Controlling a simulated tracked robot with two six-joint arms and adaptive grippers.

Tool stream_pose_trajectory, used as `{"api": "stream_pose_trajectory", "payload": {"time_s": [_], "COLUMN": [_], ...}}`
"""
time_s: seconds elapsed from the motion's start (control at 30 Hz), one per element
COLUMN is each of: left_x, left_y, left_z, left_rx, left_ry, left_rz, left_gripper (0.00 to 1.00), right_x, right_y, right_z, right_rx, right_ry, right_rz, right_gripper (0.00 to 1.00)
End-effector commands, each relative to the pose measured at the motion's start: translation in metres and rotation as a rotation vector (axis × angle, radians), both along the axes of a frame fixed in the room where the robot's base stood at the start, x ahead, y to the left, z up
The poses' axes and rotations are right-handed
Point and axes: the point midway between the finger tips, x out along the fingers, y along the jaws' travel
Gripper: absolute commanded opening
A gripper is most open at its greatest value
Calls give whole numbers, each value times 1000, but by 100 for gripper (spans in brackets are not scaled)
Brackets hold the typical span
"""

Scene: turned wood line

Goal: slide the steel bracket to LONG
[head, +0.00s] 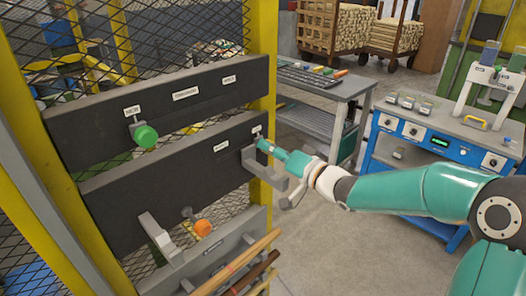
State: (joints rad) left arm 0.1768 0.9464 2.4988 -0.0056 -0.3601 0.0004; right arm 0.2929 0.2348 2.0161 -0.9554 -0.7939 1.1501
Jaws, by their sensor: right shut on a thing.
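A grey steel bracket (267,177) hangs at the right end of the lower black rail (150,190), its arm reaching out to the front right. My right gripper (267,148) is shut on the upper part of the bracket; its fingers hide the exact point of grip. A small white label (256,130) sits on the rail just above the bracket, and another label (221,146) is to its left. The words on both are too small to read surely. A second grey bracket (155,232) is at the rail's lower left. My left gripper is not in view.
An upper black rail (200,98) carries several labels and a green knob (145,136). An orange knob (203,228) is below the lower rail. A grey bench (340,92) and blue cart (400,150) stand to the right.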

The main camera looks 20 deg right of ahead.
Motion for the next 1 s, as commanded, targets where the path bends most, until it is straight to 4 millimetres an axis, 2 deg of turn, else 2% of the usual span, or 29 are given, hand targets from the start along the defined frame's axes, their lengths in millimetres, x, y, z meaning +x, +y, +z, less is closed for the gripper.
{"api": "stream_pose_trajectory", "payload": {"time_s": [0.13, 0.17, 0.3, 0.73, 0.87, 1.0], "left_x": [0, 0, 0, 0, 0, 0], "left_y": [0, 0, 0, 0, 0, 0], "left_z": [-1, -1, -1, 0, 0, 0], "left_rx": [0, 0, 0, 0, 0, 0], "left_ry": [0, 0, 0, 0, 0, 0], "left_rz": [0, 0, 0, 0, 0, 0], "left_gripper": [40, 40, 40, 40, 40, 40], "right_x": [1, 1, 1, -5, -20, -45], "right_y": [-4, -4, -4, -5, -11, -20], "right_z": [1, 1, 1, 1, 1, 1], "right_rx": [1, 2, 1, 0, 0, 0], "right_ry": [-2, -2, -2, -1, -2, -2], "right_rz": [-12, -12, -11, -8, -10, -12], "right_gripper": [0, 35, 58, 59, 59, 59]}}
